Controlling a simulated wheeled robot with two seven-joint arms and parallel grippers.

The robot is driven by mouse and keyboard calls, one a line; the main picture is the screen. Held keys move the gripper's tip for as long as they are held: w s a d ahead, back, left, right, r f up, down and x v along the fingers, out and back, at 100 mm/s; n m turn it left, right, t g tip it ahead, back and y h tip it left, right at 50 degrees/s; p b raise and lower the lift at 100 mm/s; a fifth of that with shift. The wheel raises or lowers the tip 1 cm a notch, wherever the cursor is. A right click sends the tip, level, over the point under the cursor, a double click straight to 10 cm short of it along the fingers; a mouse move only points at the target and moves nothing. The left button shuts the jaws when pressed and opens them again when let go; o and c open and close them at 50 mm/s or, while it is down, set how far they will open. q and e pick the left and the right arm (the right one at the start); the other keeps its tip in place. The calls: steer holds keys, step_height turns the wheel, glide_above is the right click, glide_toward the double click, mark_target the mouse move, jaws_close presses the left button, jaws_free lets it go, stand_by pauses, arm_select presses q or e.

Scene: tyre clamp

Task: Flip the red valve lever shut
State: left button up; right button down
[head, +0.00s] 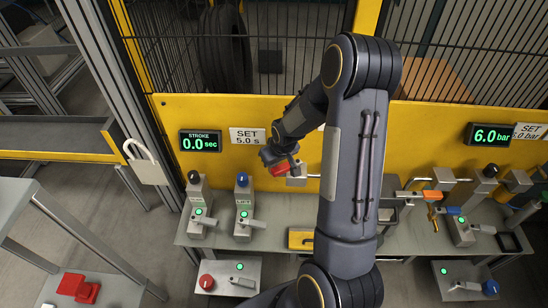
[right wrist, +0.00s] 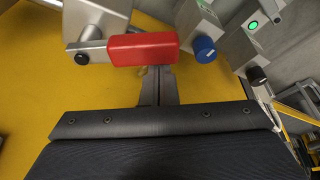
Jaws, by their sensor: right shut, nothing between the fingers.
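The red valve lever (head: 279,169) shows as a small red block in front of the yellow panel, partly hidden by my right gripper. In the right wrist view the red lever (right wrist: 143,48) lies roughly crosswise, its left end joined to a grey metal arm on the valve body (right wrist: 95,17). My right gripper (right wrist: 159,70) is shut and empty. Its fingertips are right at the lower edge of the red handle, towards its right end; I cannot tell whether they touch it. In the head view my right gripper (head: 284,160) is beside the lever. My left gripper is not in view.
A blue-knobbed post (head: 242,205) and a black-knobbed post (head: 197,205) stand left of the lever on the grey bench (head: 275,228). The yellow panel (head: 225,108) is behind. An orange-handled valve (head: 419,195) is to the right, beyond my arm.

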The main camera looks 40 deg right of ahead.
mark_target(278, 171)
steer(key=shift+s+a+n+y, duration=0.1)
steer(key=shift+s+n+y, duration=0.2)
steer(key=shift+s+n, duration=0.55)
steer(key=n+p, duration=0.1)
steer(key=s+n+y+p, duration=0.1)
steer(key=n, duration=0.1)
steer(key=shift+s+a+r, duration=0.1)
steer(key=shift+s+r, duration=0.05)
steer(key=shift+s, duration=0.15)
steer(key=shift+s+d+n+g+y+p, duration=0.25)
steer(key=shift+s+n+p, duration=0.45)
steer(key=shift+n+p, duration=0.2)
steer(key=shift+s+d+n+g+y+p, duration=0.15)
steer(key=shift+s+d+n+y+p, duration=0.05)
steer(key=shift+s+n+p, duration=0.7)
steer(key=shift+s+d+n+g+y+p, duration=0.25)
steer(key=shift+s+n+p, duration=0.3)
steer(key=shift+n+p, duration=0.4)
